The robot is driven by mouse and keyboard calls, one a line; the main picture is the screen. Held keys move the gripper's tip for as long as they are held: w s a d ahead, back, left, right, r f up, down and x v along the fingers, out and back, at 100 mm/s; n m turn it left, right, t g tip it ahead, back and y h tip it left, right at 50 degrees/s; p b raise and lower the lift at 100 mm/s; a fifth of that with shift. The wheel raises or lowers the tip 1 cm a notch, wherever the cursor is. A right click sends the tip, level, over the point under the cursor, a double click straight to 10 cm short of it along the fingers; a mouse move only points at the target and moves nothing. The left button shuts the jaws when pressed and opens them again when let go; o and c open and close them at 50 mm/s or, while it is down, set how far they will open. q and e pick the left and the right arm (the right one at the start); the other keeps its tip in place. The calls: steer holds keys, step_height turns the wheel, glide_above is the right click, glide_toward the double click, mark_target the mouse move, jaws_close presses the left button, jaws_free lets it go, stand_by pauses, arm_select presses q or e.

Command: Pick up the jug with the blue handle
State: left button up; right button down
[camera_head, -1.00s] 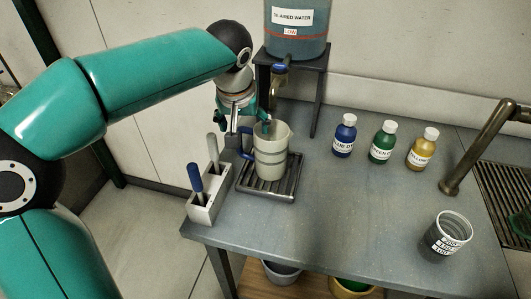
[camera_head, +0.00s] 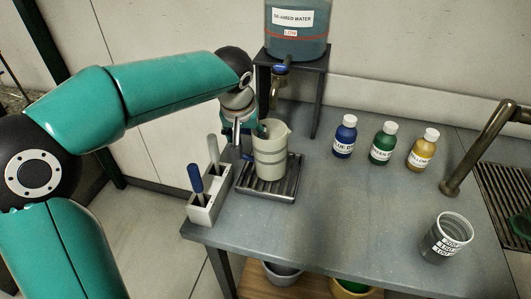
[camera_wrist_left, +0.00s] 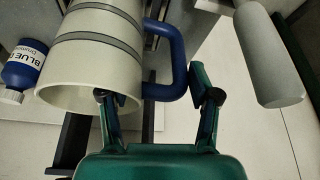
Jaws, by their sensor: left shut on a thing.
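The jug with the blue handle (camera_head: 271,156) is cream with grey bands and stands upright on the slatted drip tray (camera_head: 284,189). Its blue handle shows at the jug's left side, partly covered by my gripper. In the left wrist view the jug (camera_wrist_left: 85,75) and its blue handle (camera_wrist_left: 179,60) lie close up. My left gripper (camera_head: 249,132) is at the jug's upper left side, shut on the jug. In the left wrist view its fingers (camera_wrist_left: 158,97) are on either side of the handle, one overlapping the jug's rim. The exact contact is unclear. My right gripper is not in view.
A holder (camera_head: 207,207) with blue and grey handled tools stands close left of the tray. A water tank (camera_head: 297,35) with a tap is behind. Blue, green and yellow bottles (camera_head: 382,146) and a grey cup (camera_head: 446,238) stand right. The middle of the bench is clear.

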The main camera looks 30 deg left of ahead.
arm_select(q)
jaws_close()
steer(key=shift+r, duration=0.25)
